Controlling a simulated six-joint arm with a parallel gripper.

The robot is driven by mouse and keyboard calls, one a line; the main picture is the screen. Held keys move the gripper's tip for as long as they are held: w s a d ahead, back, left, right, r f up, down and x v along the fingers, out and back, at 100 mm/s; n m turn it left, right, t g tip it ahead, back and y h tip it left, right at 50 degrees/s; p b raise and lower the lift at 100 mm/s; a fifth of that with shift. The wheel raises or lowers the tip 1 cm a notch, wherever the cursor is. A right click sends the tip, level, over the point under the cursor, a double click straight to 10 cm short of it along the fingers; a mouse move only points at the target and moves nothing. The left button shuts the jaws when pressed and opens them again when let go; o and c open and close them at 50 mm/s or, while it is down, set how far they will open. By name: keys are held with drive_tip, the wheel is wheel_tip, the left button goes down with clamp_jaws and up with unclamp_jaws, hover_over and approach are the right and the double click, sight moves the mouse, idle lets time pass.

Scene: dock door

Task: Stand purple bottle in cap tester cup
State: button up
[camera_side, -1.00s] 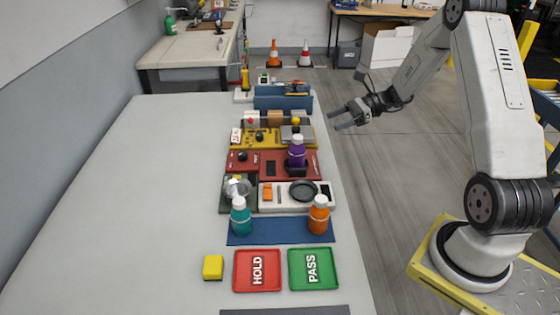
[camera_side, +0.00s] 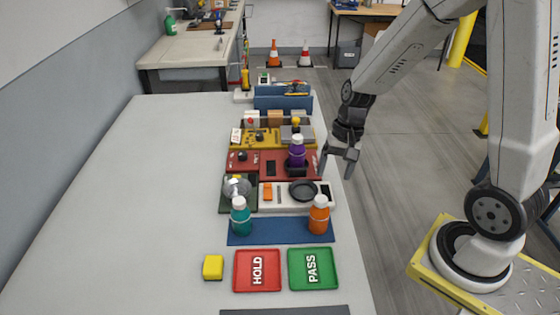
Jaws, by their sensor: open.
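The purple bottle (camera_side: 297,153) with a white cap stands upright on the right part of the red device (camera_side: 270,165). Its base sits in a black cup-like holder (camera_side: 296,171) on that device; how deep it sits is too small to tell. My gripper (camera_side: 337,172) points down to the right of the bottle, near the table's right edge. Its jaws are open and empty, clear of the bottle.
A teal bottle (camera_side: 241,218) and an orange bottle (camera_side: 319,216) stand on a blue mat (camera_side: 280,234). A white device with a dark round pad (camera_side: 303,191) lies in front of the red one. Red HOLD (camera_side: 257,285) and green PASS (camera_side: 330,284) trays lie nearer. The table's left side is clear.

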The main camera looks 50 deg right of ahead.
drive_tip(key=shift+s+a+r+n+t+h, duration=0.25)
drive_tip(key=shift+s+a+n+t+h, duration=0.3)
drive_tip(key=shift+n, duration=1)
drive_tip(key=shift+s+a+r+n+t+h, duration=0.4)
drive_tip(key=shift+a+n, duration=0.4)
drive_tip(key=shift+n, duration=0.7)
drive_tip(key=shift+s+a+r+n+t+h, duration=0.15)
drive_tip(key=shift+s+a+n+t+h, duration=0.35)
drive_tip(key=shift+n, duration=1.05)
